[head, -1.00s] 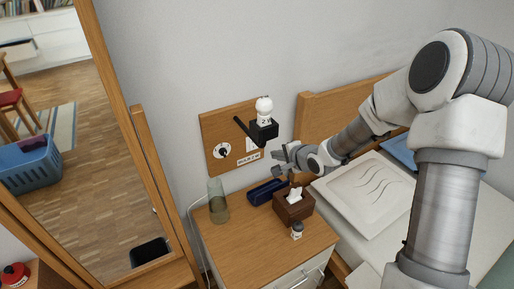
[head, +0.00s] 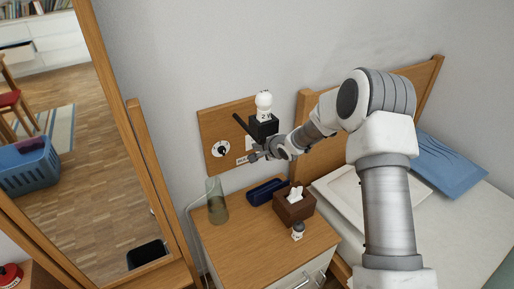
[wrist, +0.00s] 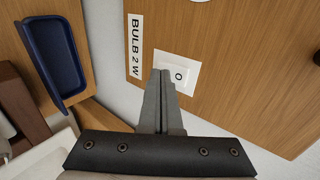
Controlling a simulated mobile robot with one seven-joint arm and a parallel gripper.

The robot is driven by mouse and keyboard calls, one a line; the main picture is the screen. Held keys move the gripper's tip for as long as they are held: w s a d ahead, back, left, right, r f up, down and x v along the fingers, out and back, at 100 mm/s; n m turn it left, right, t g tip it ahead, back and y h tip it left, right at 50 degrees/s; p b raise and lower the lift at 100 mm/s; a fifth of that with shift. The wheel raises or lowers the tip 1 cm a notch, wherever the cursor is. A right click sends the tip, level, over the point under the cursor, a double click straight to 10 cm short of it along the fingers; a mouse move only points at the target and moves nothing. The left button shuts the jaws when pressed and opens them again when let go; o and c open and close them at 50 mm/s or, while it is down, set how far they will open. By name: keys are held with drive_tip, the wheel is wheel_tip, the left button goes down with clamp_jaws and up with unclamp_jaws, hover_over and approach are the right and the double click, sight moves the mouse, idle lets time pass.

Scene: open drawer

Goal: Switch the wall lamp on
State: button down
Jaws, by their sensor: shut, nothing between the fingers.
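The wall lamp (head: 264,104) is a white round bulb on a white socket, held by a black box on a wooden wall board (head: 212,118). The bulb shows no clear glow. A white switch (wrist: 186,76) with an "O" mark on its visible part is on the board in the wrist view, beside a "BULB 2 W" label (wrist: 135,46). My gripper (head: 252,157) is shut and empty in front of the board's lower right part. In the wrist view its fingertips (wrist: 162,73) overlap the switch's left part and hide it. I cannot tell whether they touch it.
A round dial (head: 220,148) and a dark bar (head: 242,124) are on the board. Below, the nightstand (head: 248,245) holds a glass vase (head: 217,205), a blue tray (head: 266,191), a tissue box (head: 294,207) and a small jar (head: 298,231). A bed is at the right.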

drive_tip(key=shift+w, duration=0.1)
idle(0.3)
drive_tip(key=shift+w+a+b, duration=0.1)
drive_tip(key=shift+a+b, duration=0.1)
drive_tip(key=shift+b, duration=0.3)
drive_tip(key=shift+r, duration=0.15)
drive_tip(key=shift+w+a+r+p, duration=0.1)
drive_tip(key=shift+w+r+p, duration=0.05)
drive_tip(key=shift+r+p, duration=0.65)
